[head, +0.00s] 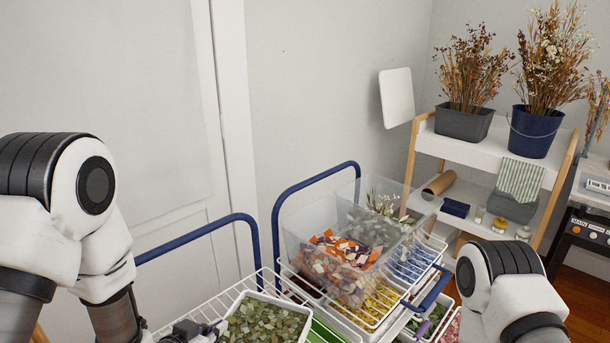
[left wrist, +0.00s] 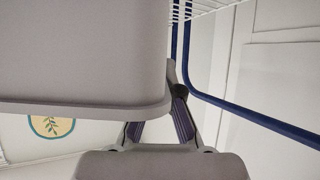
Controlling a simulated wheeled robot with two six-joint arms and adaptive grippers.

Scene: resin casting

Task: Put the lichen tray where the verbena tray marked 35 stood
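A white-rimmed tray of grey-green flakes (head: 265,319), which looks like the lichen tray, is at the bottom of the head view, cut off by the frame. My left gripper (head: 190,331) is at its left rim, mostly below the frame. In the left wrist view a large pale grey tray wall (left wrist: 80,50) fills the upper left. The dark fingers of my left gripper (left wrist: 158,122) show at its edge; their tips are hidden, so I cannot tell whether they grip it. No label reading 35 is legible.
A white wire cart shelf (head: 228,296) with blue rails (head: 205,238) surrounds the trays. A clear bin (head: 312,240) holds orange and purple pieces; a green-bottomed tray (head: 325,333) and a yellow-filled tray (head: 382,300) are near it. A plant shelf (head: 490,150) stands at the back right.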

